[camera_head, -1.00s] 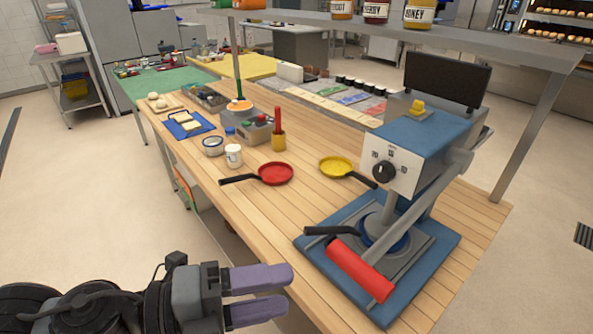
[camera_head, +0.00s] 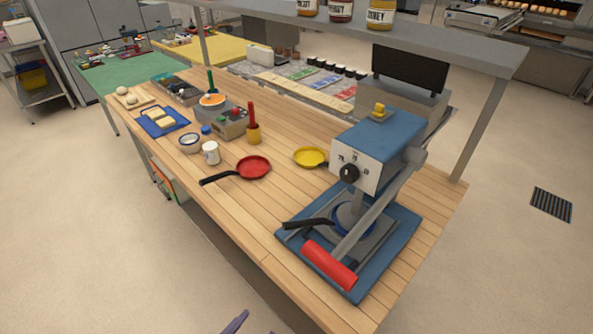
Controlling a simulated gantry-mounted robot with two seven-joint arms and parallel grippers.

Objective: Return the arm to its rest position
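Only a purple fingertip of my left gripper (camera_head: 236,322) shows at the bottom edge of the head view, in front of the wooden table (camera_head: 228,207). It is clear of everything on the table. The rest of that gripper and its arm are out of the picture, so whether it is open or shut does not show. My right gripper and arm are not in view.
A blue press machine (camera_head: 375,150) with a red-handled lever (camera_head: 329,265) stands at the table's near right. A red pan (camera_head: 253,167), a yellow pan (camera_head: 311,156) and a white jar (camera_head: 211,153) sit behind. The floor left of the table is free.

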